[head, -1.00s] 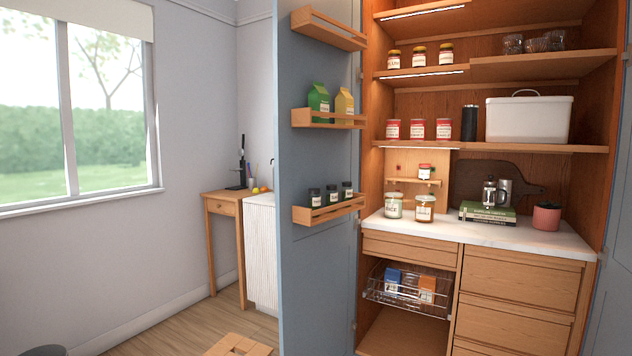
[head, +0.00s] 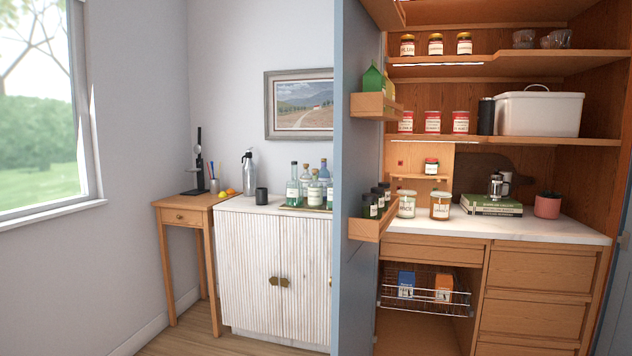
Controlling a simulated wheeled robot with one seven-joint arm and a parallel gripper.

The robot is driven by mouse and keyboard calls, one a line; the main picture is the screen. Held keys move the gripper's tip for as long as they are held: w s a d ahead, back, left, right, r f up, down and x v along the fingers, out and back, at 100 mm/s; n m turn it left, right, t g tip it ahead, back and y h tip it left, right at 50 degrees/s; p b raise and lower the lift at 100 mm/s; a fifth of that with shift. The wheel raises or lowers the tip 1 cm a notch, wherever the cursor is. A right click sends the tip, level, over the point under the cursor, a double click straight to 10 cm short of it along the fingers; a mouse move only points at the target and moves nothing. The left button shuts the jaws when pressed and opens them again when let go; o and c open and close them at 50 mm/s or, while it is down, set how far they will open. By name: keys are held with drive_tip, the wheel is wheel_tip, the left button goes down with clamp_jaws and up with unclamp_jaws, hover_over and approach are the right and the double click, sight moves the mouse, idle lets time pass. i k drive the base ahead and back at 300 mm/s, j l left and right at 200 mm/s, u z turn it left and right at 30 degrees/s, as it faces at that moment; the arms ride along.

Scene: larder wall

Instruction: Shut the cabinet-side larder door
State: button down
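The cabinet-side larder door (head: 360,290) is a tall blue-grey panel at the left side of the larder, next to the white cabinet. It stands open, its inner face seen at a steep angle and its near edge toward me. Wooden door racks show on that face: a middle rack (head: 376,106) with a green carton and a lower rack (head: 371,229) with several dark jars. The larder's wooden inside (head: 590,110) is exposed to the right of the door. The door's outer face and any handle on it are hidden. My gripper is not in view.
A white ribbed cabinet (head: 250,275) with bottles on top stands behind the door at left, beside a small wooden desk (head: 180,216). A wire basket (head: 455,297) sits low in the larder. Another blue-grey door edge (head: 618,290) shows at far right. Some bare floor shows at lower left.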

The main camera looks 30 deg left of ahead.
sight(361, 26)
drive_tip(key=k+j, duration=0.1)
drive_tip(key=j, duration=0.5)
drive_tip(key=k+j, duration=0.1)
drive_tip(key=j, duration=0.55)
drive_tip(key=k+j, duration=0.1)
drive_tip(key=j, duration=0.5)
drive_tip(key=k+j, duration=0.1)
drive_tip(key=j, duration=0.5)
drive_tip(key=k+j, duration=0.1)
drive_tip(key=j, duration=0.2)
drive_tip(key=k+j, duration=0.1)
drive_tip(key=j, duration=0.15)
drive_tip(key=k+j, duration=0.1)
drive_tip(key=k, duration=0.25)
drive_tip(key=k+j+z, duration=0.1)
drive_tip(key=k, duration=0.2)
